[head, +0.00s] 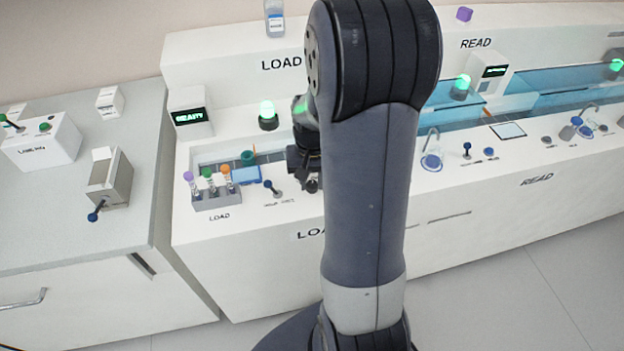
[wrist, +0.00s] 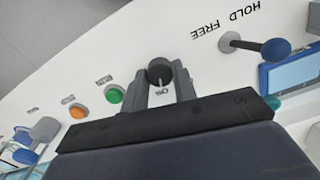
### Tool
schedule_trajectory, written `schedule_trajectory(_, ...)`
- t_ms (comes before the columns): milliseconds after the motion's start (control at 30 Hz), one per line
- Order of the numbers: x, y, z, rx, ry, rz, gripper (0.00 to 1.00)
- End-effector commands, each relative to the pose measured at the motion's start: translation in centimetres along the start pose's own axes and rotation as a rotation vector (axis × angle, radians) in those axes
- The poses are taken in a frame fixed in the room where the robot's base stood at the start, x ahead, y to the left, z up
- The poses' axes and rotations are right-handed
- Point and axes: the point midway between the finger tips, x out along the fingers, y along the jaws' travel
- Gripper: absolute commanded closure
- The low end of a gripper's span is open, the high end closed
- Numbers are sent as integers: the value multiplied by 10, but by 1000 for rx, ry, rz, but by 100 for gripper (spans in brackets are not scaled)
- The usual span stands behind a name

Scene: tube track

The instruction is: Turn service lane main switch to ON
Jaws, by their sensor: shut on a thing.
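My gripper (wrist: 160,80) has its two fingers on either side of a dark round switch knob (wrist: 160,71) on the white panel and is shut on it. A small label (wrist: 162,91) lies between the fingers, partly hidden and too blurred to read surely. In the head view my gripper (head: 306,172) is low at the LOAD panel, with the dark knob (head: 312,186) just below it. My own arm hides much of that area. Which way the knob points cannot be told.
In the wrist view, a green button (wrist: 114,94) and an orange button (wrist: 76,111) sit left of the knob. A blue-ended lever (wrist: 275,50) marked HOLD and FREE stands to the right. In the head view, a rack of capped tubes (head: 215,196) stands left of my gripper.

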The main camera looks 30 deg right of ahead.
Motion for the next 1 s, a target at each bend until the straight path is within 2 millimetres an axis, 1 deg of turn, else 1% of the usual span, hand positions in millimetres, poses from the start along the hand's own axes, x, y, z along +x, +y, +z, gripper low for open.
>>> schedule_trajectory(133,0,0,0,2,0,-1,96)
schedule_trajectory(167,0,0,0,2,0,-1,72)
schedule_trajectory(400,0,0,0,0,0,-1,52)
schedule_trajectory(633,0,0,0,0,1,0,52)
schedule_trajectory(733,-6,0,-1,0,3,-1,52)
schedule_trajectory(867,-26,0,-1,0,5,-1,52)
schedule_trajectory(1000,-55,0,-1,0,6,-1,52)
